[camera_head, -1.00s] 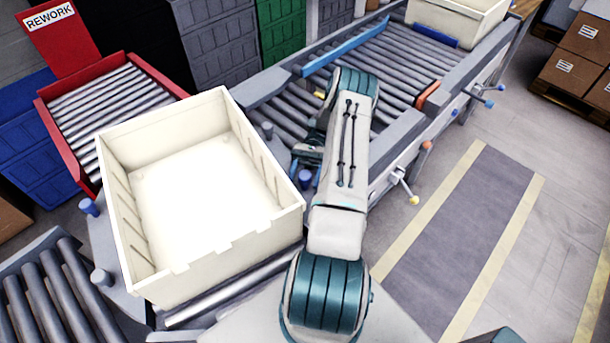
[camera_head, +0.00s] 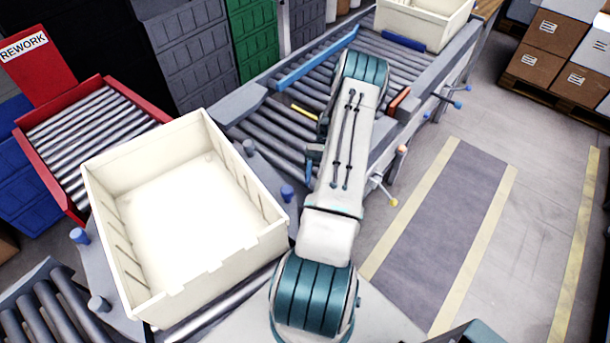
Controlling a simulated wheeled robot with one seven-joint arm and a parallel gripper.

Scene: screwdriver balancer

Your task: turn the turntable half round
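The turntable (camera_head: 270,180) is a grey plate with blue and grey pegs at its edge, mostly hidden under a cream tote. The open, empty-looking tote (camera_head: 190,215) sits on it at an angle. A blue peg (camera_head: 287,192) stands by the tote's right corner, and another blue peg (camera_head: 80,236) stands at its left. My arm reaches away from the camera to the right of the tote, over the near end of the long conveyor. My gripper is largely hidden behind the arm; only dark parts of the hand show at its left side, and the fingers cannot be made out.
The long roller conveyor (camera_head: 275,125) runs to the back right, with a blue guide rail (camera_head: 318,50) and a second cream tote (camera_head: 425,22). A red rework chute (camera_head: 50,170) lies at left, more rollers (camera_head: 50,305) at lower left.

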